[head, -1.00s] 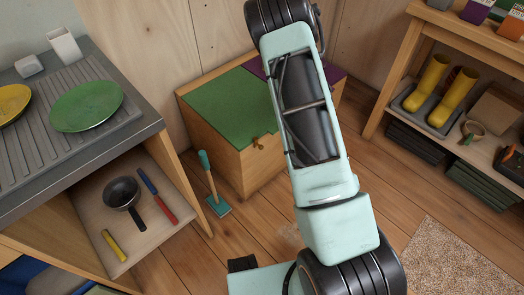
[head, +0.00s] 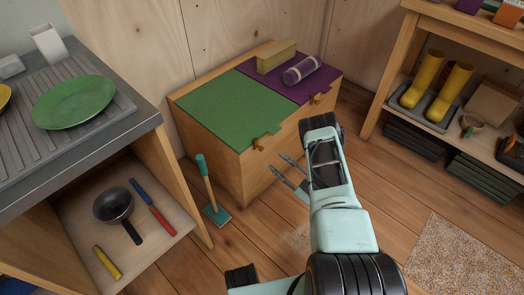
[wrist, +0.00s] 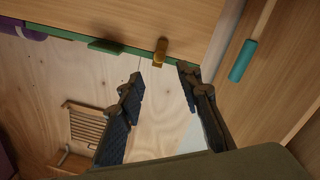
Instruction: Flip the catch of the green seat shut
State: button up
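The green seat (head: 225,108) is a flat lid lying down on the left half of a wooden bench box. Its catch (head: 258,144) is a small brass-coloured piece at the top of the box front, near the lid's front corner. In the wrist view the catch (wrist: 161,50) lies crosswise to the green edge, beside a green tab (wrist: 105,46); whether it overlaps the lid is unclear. My gripper (head: 278,163) is open and empty, in front of the box, just right of and below the catch. The wrist view shows its two fingers (wrist: 160,80) apart, with the catch beyond them.
The purple seat (head: 312,88) carries a wooden block (head: 276,57) and a purple roll (head: 302,69), with another catch (head: 316,98) at its front. A teal brush (head: 206,185) stands left of the box front. A counter is at left, a shelf with yellow boots (head: 434,83) at right.

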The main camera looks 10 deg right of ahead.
aim_at(262, 150)
jog(key=b+x, duration=0.2)
jog(key=x, duration=0.8)
jog(key=shift+a, duration=0.1)
grip_shut()
